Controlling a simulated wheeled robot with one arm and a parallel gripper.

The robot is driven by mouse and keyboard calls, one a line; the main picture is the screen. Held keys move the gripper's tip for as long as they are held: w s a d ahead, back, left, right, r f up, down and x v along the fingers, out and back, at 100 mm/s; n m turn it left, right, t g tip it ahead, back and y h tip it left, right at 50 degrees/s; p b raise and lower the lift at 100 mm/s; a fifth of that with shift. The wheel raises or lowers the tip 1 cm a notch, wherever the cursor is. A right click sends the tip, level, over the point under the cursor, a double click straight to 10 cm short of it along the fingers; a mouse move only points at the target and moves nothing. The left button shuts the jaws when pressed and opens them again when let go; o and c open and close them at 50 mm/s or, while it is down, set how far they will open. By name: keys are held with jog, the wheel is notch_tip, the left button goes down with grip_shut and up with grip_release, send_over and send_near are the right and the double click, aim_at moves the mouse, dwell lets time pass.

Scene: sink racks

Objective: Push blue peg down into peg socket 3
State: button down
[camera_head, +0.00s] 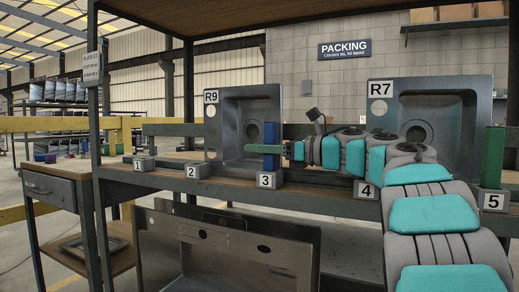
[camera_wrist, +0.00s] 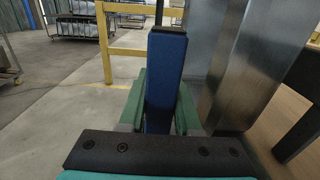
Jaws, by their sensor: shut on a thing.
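The blue peg (camera_head: 271,133) stands upright at socket 3 (camera_head: 268,180), a grey block on the shelf edge with a "3" label. Its lower end meets the top of the block; how deep it sits inside I cannot tell. My gripper (camera_head: 268,149) reaches in from the right, its green fingers level across the middle of the peg. In the wrist view the blue peg (camera_wrist: 166,68) stands between the two green fingers of my gripper (camera_wrist: 162,103), which are shut on it. The socket is hidden in the wrist view.
Sockets 1 (camera_head: 139,164), 2 (camera_head: 192,171), 4 (camera_head: 367,190) and 5 (camera_head: 493,201) line the same shelf edge. A green peg (camera_head: 494,157) stands at socket 5. Grey sink panels R9 (camera_head: 230,95) and R7 (camera_head: 467,105) stand behind. My arm spans the shelf's right side.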

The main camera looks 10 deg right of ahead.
jog(key=shift+f, duration=0.15)
jog(key=c, duration=0.5)
grip_release()
jog(key=v, duration=0.8)
